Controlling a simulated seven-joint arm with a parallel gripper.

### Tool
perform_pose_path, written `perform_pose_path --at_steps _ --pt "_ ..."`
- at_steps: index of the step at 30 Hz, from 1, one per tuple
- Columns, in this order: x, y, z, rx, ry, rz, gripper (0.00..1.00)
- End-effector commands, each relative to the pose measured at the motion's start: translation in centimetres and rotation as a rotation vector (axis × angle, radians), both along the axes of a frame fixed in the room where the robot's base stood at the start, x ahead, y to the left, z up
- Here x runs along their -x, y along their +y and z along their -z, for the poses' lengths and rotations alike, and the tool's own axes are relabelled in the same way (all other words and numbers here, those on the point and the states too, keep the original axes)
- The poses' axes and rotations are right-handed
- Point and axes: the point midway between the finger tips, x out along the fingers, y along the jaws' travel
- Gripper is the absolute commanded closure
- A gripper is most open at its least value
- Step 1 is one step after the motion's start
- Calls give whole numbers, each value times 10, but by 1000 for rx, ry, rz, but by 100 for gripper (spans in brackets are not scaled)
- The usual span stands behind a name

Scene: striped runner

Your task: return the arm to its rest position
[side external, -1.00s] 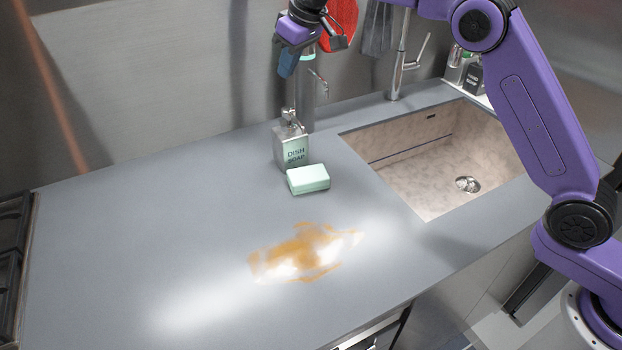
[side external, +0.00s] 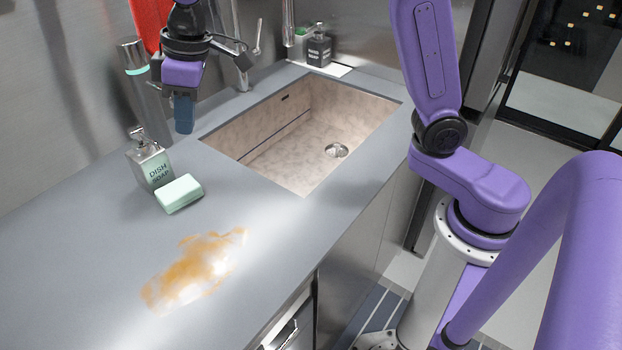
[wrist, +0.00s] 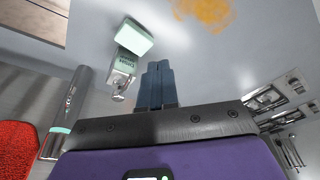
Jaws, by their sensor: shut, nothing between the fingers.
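My gripper (side external: 184,128) has blue fingers pressed together, with nothing between them. In the side view it hangs pointing down, apart from the counter, near the sink's back left corner and to the right of the steel cylinder with a green band. In the wrist view my gripper (wrist: 158,66) also shows shut, with bare grey counter beyond its tips. My purple arm (side external: 428,60) rises at the right; the stretch joining it to the gripper is out of the side view.
A dish soap dispenser (side external: 149,163) and a pale green sponge-like block (side external: 179,194) stand below the gripper's left. An orange-brown stain (side external: 195,268) lies on the counter (side external: 80,240). The sink (side external: 300,135) is empty.

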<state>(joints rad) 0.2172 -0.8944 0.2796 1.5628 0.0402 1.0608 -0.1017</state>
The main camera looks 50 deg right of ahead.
Motion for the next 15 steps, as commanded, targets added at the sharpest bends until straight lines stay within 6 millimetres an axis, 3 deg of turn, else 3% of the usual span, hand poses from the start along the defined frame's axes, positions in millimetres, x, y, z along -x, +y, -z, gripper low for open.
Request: perform_pose_path --at_steps 1,8,15 --pt "20 -8 2 9 9 -21 100" --pt "101 -45 18 52 47 -109 100" --pt "185 -97 41 100 80 -202 100"
